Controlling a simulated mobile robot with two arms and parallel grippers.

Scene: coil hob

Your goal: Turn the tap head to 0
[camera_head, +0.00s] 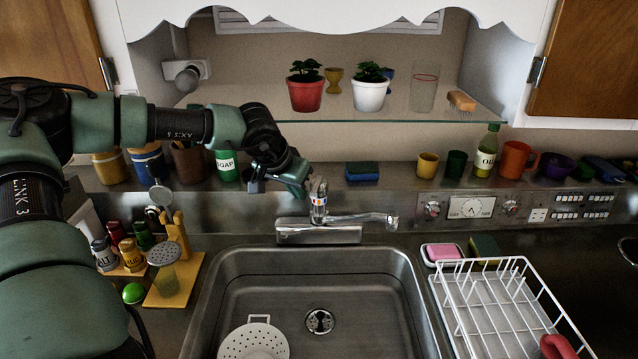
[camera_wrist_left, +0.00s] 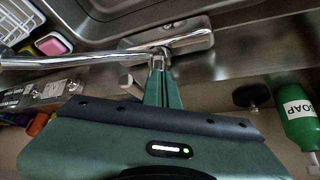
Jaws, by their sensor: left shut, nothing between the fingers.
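The chrome tap (camera_head: 318,207) stands at the back edge of the sink, on a long metal base (camera_head: 320,231). Its spout (camera_head: 365,218) points right in the head view. The tap head is the upright upper part, with a small red and blue mark on its front. My left gripper (camera_head: 306,184) is shut and empty, its tips just left of the tap head. In the left wrist view, the closed green fingers (camera_wrist_left: 159,80) reach up to the tap (camera_wrist_left: 160,56) and partly hide it. I cannot tell whether they touch it. My right gripper is not in view.
A soap bottle (camera_head: 227,166) and a blue sponge (camera_head: 362,172) stand on the ledge behind. A glass shelf (camera_head: 350,115) with plant pots is above. The sink basin (camera_head: 375,295) lies in front, with a white dish rack (camera_head: 500,300) to its right.

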